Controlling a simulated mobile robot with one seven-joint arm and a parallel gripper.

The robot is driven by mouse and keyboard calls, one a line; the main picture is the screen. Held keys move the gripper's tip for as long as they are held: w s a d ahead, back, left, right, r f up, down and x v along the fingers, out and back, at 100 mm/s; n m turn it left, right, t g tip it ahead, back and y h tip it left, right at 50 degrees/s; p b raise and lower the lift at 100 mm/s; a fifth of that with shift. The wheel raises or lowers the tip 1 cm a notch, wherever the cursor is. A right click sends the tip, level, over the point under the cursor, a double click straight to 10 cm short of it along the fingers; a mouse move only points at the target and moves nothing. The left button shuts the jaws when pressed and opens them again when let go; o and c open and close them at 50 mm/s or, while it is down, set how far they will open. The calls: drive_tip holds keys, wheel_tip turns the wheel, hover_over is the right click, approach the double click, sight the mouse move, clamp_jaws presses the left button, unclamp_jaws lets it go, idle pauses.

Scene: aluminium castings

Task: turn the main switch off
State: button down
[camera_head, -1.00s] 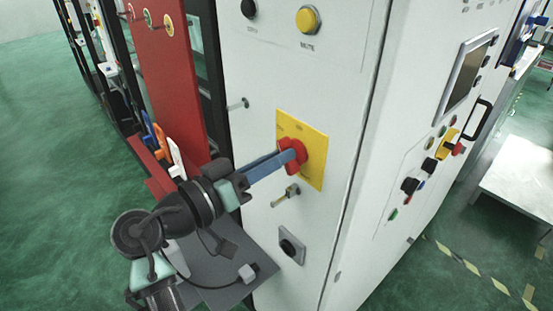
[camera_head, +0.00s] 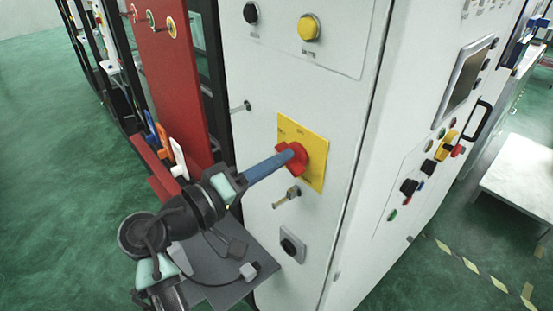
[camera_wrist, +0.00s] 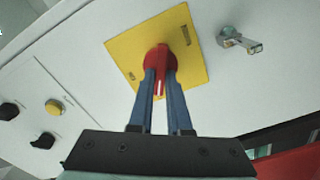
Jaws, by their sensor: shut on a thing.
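The main switch is a red rotary handle (camera_head: 298,163) on a yellow square plate (camera_head: 319,174), on the white cabinet's front. My gripper (camera_head: 288,156) reaches it from the lower left, its two blue fingers shut on the handle. In the wrist view the fingers (camera_wrist: 159,78) lie on either side of the red handle (camera_wrist: 159,58), with a white line on it between them. The yellow plate (camera_wrist: 192,62) looks tilted there. Its small lettering is too blurred to read, and the fingers hide part of the handle.
Below the plate, a key-like metal latch (camera_head: 287,197) and a black knob (camera_head: 292,247) sit close to my gripper. A yellow button (camera_head: 308,28) and a black knob (camera_head: 250,12) are above. A red panel (camera_head: 172,80) stands left; green floor lies beyond.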

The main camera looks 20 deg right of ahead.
idle(0.3)
drive_tip(key=c, duration=0.9)
unclamp_jaws()
drive_tip(key=shift+o, duration=0.2)
drive_tip(key=b+v, duration=0.5)
drive_tip(key=v, duration=0.8)
